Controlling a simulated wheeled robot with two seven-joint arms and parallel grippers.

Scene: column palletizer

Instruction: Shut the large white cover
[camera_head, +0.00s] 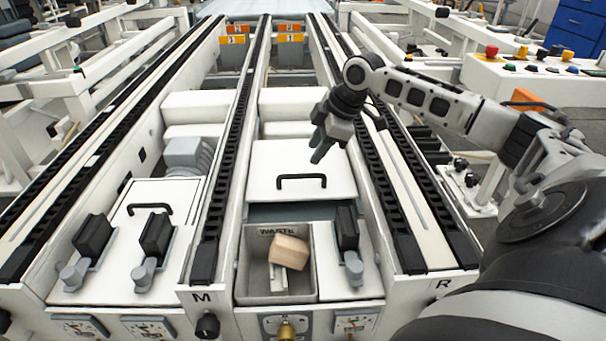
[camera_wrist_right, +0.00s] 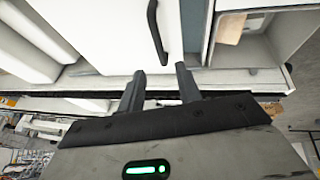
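The large white cover (camera_head: 270,160) lies in the middle bay, a flat panel with a black bar handle (camera_head: 301,177) near its front edge. A dark grey-green strip (camera_head: 290,212) shows between its front edge and the waste bin. My right gripper (camera_head: 318,150) hangs over the cover's right part, behind the handle, with its fingers apart and nothing between them. In the right wrist view, the open fingers (camera_wrist_right: 160,70) point toward the white cover (camera_wrist_right: 100,30) and its black handle (camera_wrist_right: 157,32), apart from the handle. My left gripper is not in view.
A grey bin (camera_head: 248,262) marked WASTE holds a light wooden block (camera_head: 289,252). A black and grey clamp (camera_head: 348,235) stands to its right. Black-topped rails (camera_head: 225,165) flank the bay. Another white lid with a black handle (camera_head: 149,208) lies at left. A button panel (camera_head: 535,70) is at the right.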

